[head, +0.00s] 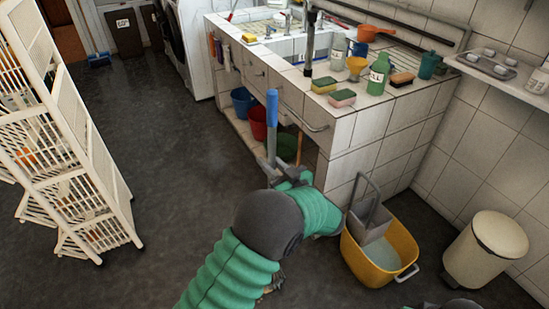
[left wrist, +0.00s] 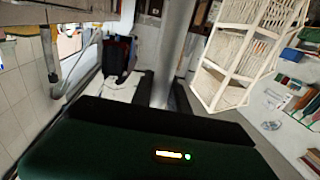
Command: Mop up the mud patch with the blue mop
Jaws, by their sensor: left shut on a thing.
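My left gripper (head: 273,170) is shut on the blue mop's handle. The handle (head: 272,108) has a blue top end and a grey shaft, and stands nearly upright beside the counter front. In the left wrist view the grey shaft (left wrist: 176,45) runs between the dark fingers (left wrist: 165,92). My green-sleeved arm covers the lower part of the mop, so the mop head cannot be made out. I cannot make out the mud patch on the dark, mottled floor. My right gripper is not in view.
A yellow mop bucket (head: 385,262) with a grey wringer stands right of my arm, with a cream bin (head: 485,250) beyond it. The tiled sink counter (head: 375,140) is ahead. A white rack (head: 75,150) stands left. The dark floor (head: 175,130) between rack and counter is clear.

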